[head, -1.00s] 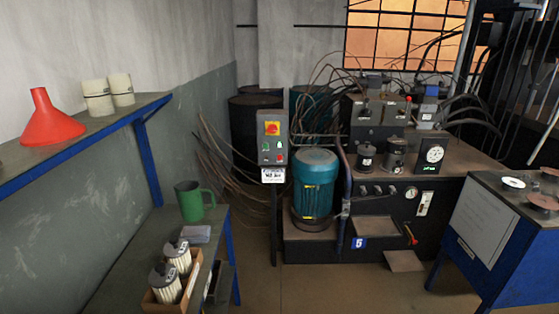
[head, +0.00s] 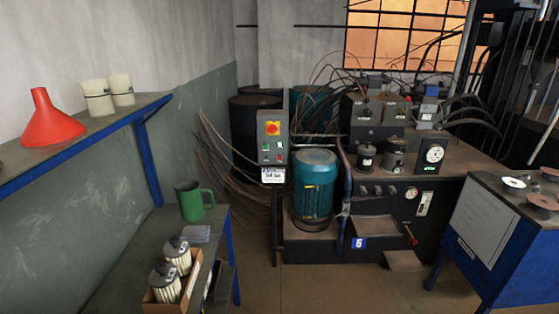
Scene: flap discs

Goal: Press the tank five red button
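A grey control box (head: 272,138) stands on a dark post left of the blue-green motor (head: 315,188). It has a red knob on a yellow plate (head: 272,128) at the top. Small buttons sit below it, with a red one (head: 266,157) at lower left. A white label (head: 273,176) hangs under the box; its text is too small to read. A blue plate (head: 359,243) with a white numeral, which looks like five or six, is on the machine's front. Neither of my grippers is in view.
A workbench with a green mug (head: 193,201) and an open box of filters (head: 170,285) runs along the left wall. A shelf above holds a red funnel (head: 50,122). A blue cabinet (head: 515,245) stands at right. The floor (head: 320,290) between is clear.

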